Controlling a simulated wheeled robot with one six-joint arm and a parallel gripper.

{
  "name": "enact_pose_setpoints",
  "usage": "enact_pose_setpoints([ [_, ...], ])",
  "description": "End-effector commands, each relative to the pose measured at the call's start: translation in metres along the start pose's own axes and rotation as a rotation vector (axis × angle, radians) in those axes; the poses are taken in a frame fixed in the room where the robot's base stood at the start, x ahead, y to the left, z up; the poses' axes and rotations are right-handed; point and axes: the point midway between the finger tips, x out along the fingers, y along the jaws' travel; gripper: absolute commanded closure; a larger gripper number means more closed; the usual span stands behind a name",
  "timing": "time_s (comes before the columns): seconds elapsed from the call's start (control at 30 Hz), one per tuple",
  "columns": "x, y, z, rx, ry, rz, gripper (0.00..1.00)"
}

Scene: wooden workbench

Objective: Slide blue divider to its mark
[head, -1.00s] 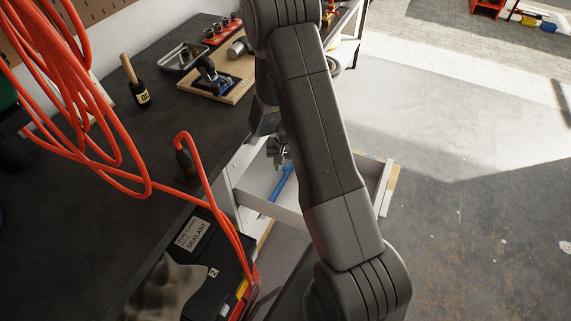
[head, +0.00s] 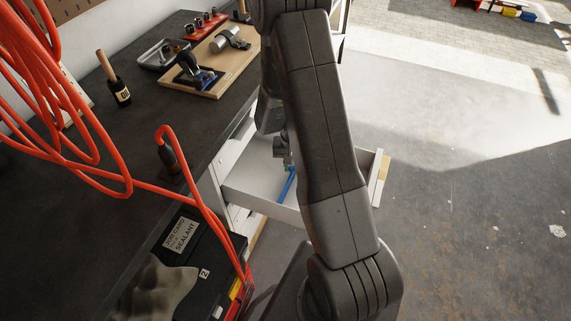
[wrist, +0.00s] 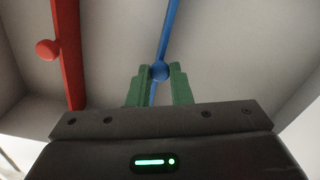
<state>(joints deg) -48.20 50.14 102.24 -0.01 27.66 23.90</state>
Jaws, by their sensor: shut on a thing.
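The blue divider (head: 287,186) stands across the inside of the open white drawer (head: 246,195). In the wrist view the blue divider (wrist: 170,28) runs up from between my fingers, with a round blue knob. My gripper (wrist: 160,72) has green fingers, one on each side of this knob, shut on it. In the head view my gripper is mostly hidden behind my arm, over the drawer. A red divider (wrist: 68,55) with a red knob stands to the left of the blue one in the wrist view, apart from it. I cannot make out a mark.
White drawer walls rise on both sides in the wrist view. Orange cable (head: 200,208) hangs by a black case (head: 190,250). Open floor lies to the right.

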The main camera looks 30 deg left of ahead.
Motion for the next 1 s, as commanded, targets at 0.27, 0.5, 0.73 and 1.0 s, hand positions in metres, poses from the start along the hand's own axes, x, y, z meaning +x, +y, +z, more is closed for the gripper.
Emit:
enact_pose_setpoints([
  [0.27,-0.001,-0.001,0.000,-0.001,0.001,0.000,0.60],
  [0.5,0.000,-0.001,0.000,-0.001,0.001,0.000,0.59],
  [0.73,-0.012,-0.001,-0.001,-0.001,0.004,-0.002,0.59],
  [1.0,-0.056,-0.001,-0.001,-0.001,0.005,-0.002,0.59],
])
